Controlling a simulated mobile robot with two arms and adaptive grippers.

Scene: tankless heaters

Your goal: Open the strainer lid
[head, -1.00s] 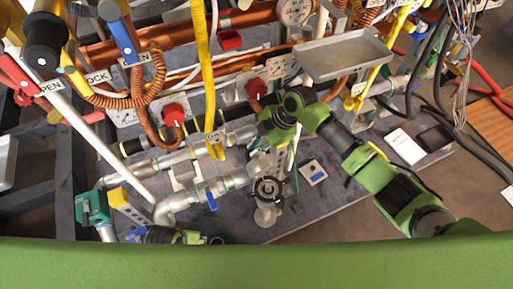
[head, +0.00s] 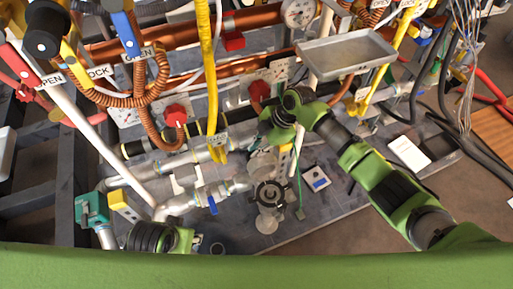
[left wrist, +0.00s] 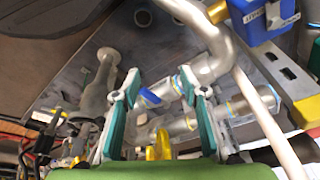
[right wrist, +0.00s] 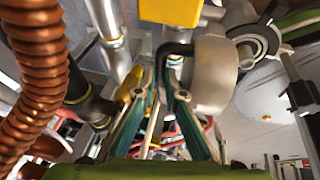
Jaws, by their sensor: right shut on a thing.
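The strainer is a grey metal body with a rounded grey lid (right wrist: 212,75), close in front of my right gripper (right wrist: 165,88) in the right wrist view. A bent black handle (right wrist: 174,48) joins the lid, and my right fingers are closed on it. In the head view the lid (head: 262,164) shows just below my right gripper (head: 268,140), partly covered by it. The lid looks closed, though its seam is not clear. My left gripper (left wrist: 160,88) is open and empty above grey pipes with a blue-handled valve (left wrist: 150,96).
A grey tray (head: 347,52) stands at the upper right. A white pipe (head: 85,125) slants above the grey pipes. The board's lower right is fairly open.

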